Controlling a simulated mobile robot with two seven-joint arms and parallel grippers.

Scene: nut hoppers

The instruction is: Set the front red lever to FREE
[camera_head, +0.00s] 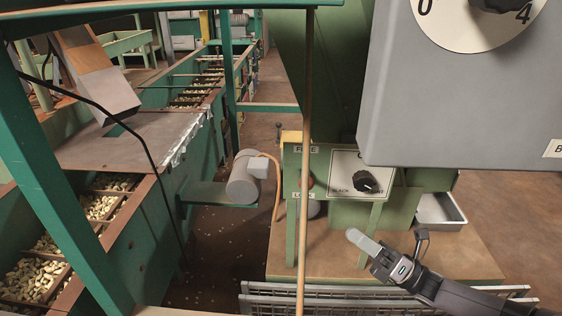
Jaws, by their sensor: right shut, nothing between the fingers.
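A small patch of red, likely the red lever (311,183), shows on the green machine beside the thin vertical rod. It lies between a FREE label (312,149) above and a LOCK label (303,195) below, closer to LOCK. The rod and the panel edge hide much of it, so its exact setting is hard to tell. My right gripper (357,239) is shut and empty. It is below and to the right of the lever, apart from it, in front of the green machine's base. My left gripper is not in view.
A white dial plate with a black knob (365,182) is right of the lever. A large grey box (455,95) overhangs at upper right. A brown vertical rod (305,240) stands in front. A grey motor (243,178) is to the left. A metal tray (440,212) sits right.

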